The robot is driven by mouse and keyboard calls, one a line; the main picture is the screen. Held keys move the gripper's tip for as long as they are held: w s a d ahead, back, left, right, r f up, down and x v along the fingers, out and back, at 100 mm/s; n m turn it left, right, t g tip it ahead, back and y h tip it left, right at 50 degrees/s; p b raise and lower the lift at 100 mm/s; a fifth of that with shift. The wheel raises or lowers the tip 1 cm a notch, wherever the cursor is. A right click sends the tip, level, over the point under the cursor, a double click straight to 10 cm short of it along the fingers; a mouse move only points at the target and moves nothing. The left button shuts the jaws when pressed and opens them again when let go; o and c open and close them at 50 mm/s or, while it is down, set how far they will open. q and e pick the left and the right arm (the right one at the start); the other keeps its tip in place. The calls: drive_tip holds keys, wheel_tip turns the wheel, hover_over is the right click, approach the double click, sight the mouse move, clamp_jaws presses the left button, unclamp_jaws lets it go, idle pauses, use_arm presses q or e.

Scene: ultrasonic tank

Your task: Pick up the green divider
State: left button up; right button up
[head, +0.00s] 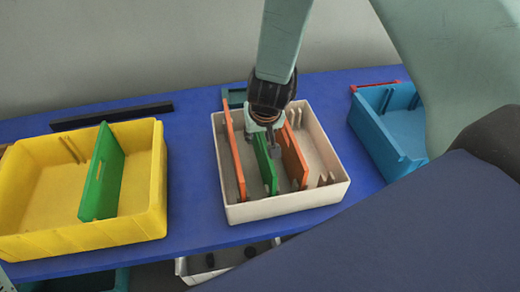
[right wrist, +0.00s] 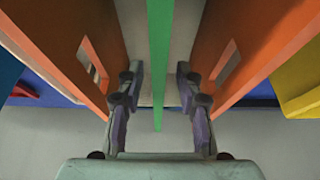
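A green divider (head: 262,160) stands upright in the white bin (head: 292,203), between two orange dividers (head: 232,150) and (head: 293,157). My right gripper (head: 264,146) reaches down into this bin from above, over the green divider. In the right wrist view the green divider (right wrist: 159,60) runs between the two open fingers of my right gripper (right wrist: 159,88), with a gap on each side. Orange dividers (right wrist: 60,50) and (right wrist: 255,45) stand outside the fingers. Another green divider (head: 102,173) stands upright in the yellow bin (head: 100,236). My left gripper is not in view.
A blue bin (head: 384,141) stands at the right on the blue table (head: 190,185), with a red item (head: 375,86) behind it. A dark bar (head: 112,116) lies behind the yellow bin. The orange dividers leave little side room around my right fingers.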

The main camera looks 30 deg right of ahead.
drive_tip(key=x, duration=0.3)
drive_tip(key=shift+s+b, duration=0.1)
drive_tip(key=shift+b, duration=0.3)
drive_tip(key=shift+w+d+f, duration=0.1)
drive_tip(key=shift+w+d, duration=0.05)
drive_tip(key=shift+w, duration=0.05)
drive_tip(key=shift+s, duration=0.1)
drive_tip(key=c, duration=0.4)
clamp_jaws()
